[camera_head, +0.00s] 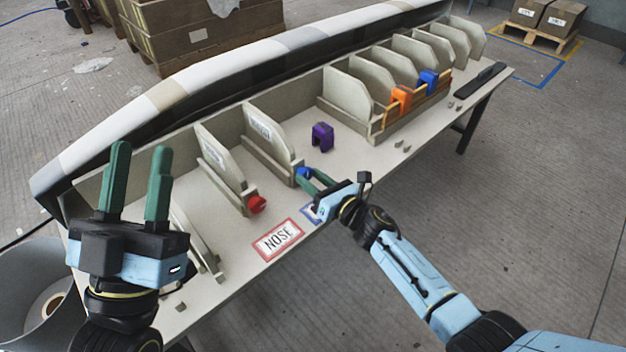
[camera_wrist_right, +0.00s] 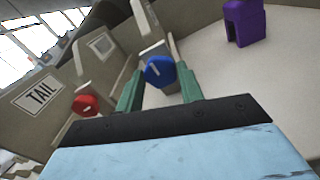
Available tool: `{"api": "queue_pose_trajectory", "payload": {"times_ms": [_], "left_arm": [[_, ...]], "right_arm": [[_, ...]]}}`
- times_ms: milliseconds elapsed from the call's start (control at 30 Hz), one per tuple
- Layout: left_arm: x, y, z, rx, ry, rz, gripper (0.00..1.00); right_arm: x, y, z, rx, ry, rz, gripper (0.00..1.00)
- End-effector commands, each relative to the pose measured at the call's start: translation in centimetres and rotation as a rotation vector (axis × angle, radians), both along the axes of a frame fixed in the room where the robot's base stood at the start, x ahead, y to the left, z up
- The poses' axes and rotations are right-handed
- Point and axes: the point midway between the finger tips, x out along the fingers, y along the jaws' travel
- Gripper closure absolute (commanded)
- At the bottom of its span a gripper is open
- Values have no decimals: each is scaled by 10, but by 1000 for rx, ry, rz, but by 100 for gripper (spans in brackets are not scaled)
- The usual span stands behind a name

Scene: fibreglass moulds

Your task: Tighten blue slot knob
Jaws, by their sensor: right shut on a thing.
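The blue slot knob (camera_head: 303,174) sits at the front end of a slotted mould holder on the table. In the right wrist view the blue knob (camera_wrist_right: 158,72) shows a pale mark on its face. My right gripper (camera_head: 309,180) is at the knob, its green fingers on either side of it and shut on it. The right wrist view shows these fingers (camera_wrist_right: 158,82) too; they partly hide the knob's edges. My left gripper (camera_head: 141,148) is open and empty, raised in front of the table's left end.
A red knob (camera_head: 257,204) is on the neighbouring holder to the left. A purple block (camera_head: 322,136) stands on the table behind the blue knob. Orange (camera_head: 400,99) and blue (camera_head: 428,80) clamps sit on a rack to the right. A NOSE label (camera_head: 278,239) lies near the front edge.

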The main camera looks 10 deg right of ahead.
Motion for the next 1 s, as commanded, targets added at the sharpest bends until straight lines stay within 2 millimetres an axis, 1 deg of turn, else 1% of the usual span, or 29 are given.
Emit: {"api": "queue_pose_trajectory", "payload": {"times_ms": [200,400,600,1000], "left_arm": [[0,0,1,-2,-8,0,64],[0,0,0,-1,-2,-1,64],[1,-1,-1,1,5,-1,64],[1,-1,-1,1,7,-1,64]], "right_arm": [[0,0,0,112,82,0,86],[0,-1,0,181,132,0,86],[0,-1,-1,211,154,0,86],[0,-1,-1,215,157,0,86]]}}
